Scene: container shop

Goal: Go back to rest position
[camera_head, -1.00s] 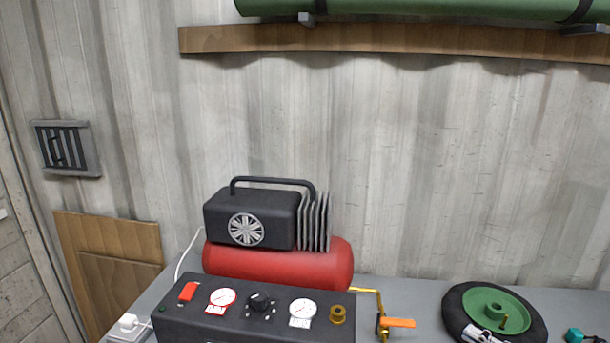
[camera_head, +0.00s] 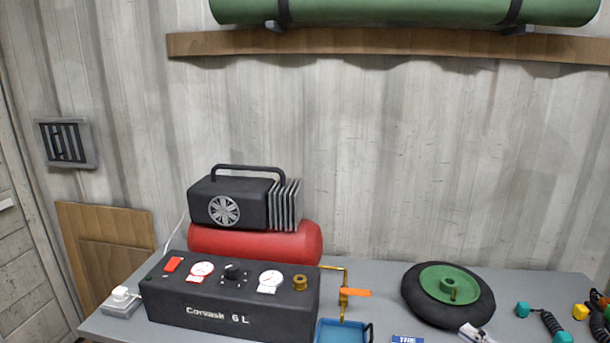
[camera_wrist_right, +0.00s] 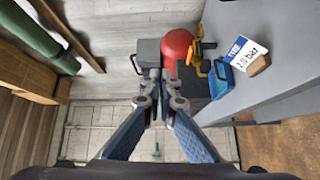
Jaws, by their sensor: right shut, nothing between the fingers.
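My right gripper (camera_head: 475,332) shows only as silver fingertips at the bottom edge of the head view, just below the wheel in the picture. In the right wrist view my right gripper (camera_wrist_right: 162,78) is shut and empty, with its fingers together. The compressor's red tank (camera_wrist_right: 178,46) and blue tray (camera_wrist_right: 219,82) lie beyond the fingers there. My left gripper is in neither current view.
The grey bench (camera_head: 375,278) holds a black and red compressor (camera_head: 257,243), a blue tray (camera_head: 342,333), a black wheel with green hub (camera_head: 448,293) and coiled hoses (camera_head: 552,322). A wooden shelf (camera_head: 380,46) with a green roll (camera_head: 400,10) hangs above.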

